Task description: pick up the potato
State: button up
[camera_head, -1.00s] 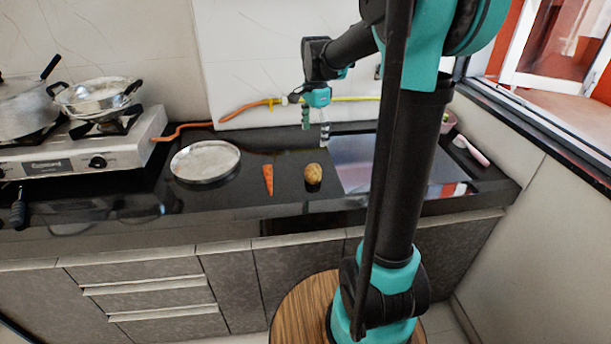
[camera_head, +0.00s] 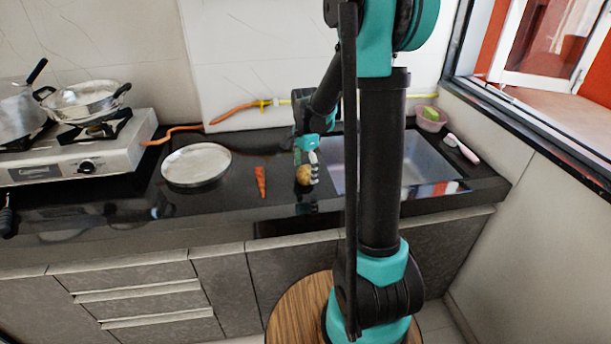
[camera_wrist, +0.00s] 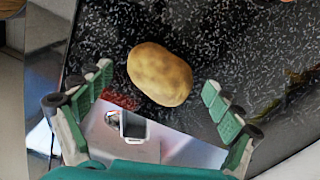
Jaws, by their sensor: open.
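The potato (camera_head: 303,175) is a small yellow-brown oval on the black countertop, between the carrot and the sink. In the wrist view the potato (camera_wrist: 160,74) lies just ahead of and between the fingertips, clear of both fingers. My gripper (camera_head: 309,160) points down at the potato from above, and its fingers partly cover it in the head view. In the wrist view my gripper (camera_wrist: 158,92) is open, with green-padded fingers spread to either side and nothing held.
An orange carrot (camera_head: 260,182) lies left of the potato, and a round metal plate (camera_head: 196,165) further left. The sink (camera_head: 425,165) is close on the right. A stove (camera_head: 80,150) with pots stands at far left. A pink bowl (camera_head: 431,119) sits at back right.

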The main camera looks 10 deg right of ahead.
jog(key=shift+f, duration=0.4)
jog(key=c, duration=1.3)
